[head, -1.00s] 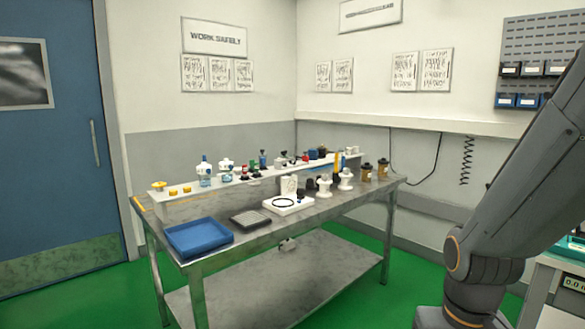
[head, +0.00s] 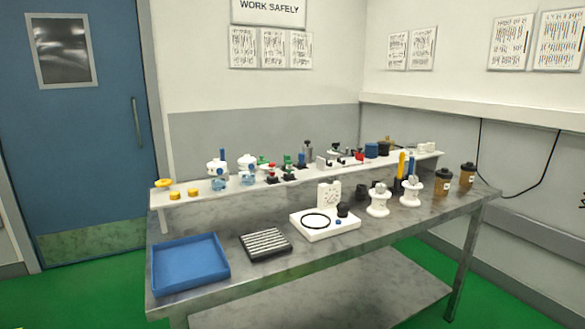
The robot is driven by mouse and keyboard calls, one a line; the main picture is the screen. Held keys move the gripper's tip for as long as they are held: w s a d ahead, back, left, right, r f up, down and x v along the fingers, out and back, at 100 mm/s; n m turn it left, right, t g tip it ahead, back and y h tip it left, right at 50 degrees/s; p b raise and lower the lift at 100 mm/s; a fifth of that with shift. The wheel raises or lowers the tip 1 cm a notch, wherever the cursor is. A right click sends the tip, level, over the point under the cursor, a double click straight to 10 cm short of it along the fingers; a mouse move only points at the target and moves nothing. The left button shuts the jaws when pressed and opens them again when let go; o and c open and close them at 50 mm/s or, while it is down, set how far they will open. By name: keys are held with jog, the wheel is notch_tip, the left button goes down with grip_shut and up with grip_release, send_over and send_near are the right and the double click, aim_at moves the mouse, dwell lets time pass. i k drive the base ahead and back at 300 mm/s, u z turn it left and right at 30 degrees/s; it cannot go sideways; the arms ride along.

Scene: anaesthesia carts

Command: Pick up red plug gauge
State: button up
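Small red parts show on the raised shelf of the workbench, too small for me to tell which is the red plug gauge. One is a red-topped piece on a dark base (head: 271,174), left of a green-topped piece (head: 288,161). Another red piece (head: 359,157) sits farther right on the shelf, close to a blue block. My gripper is not in view.
The steel workbench (head: 400,232) holds a blue tray (head: 188,262), a ribbed black block (head: 265,243), a white dial stand (head: 325,222), white spools (head: 378,200) and brown jars (head: 443,181). The shelf (head: 205,190) is crowded. Green floor is clear at left.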

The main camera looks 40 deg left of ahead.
aim_at(272, 166)
jog(key=u, duration=0.2)
jog(key=i, duration=0.75)
jog(key=u, duration=1.25)
jog(key=i, duration=0.7)
jog(key=u, duration=0.75)
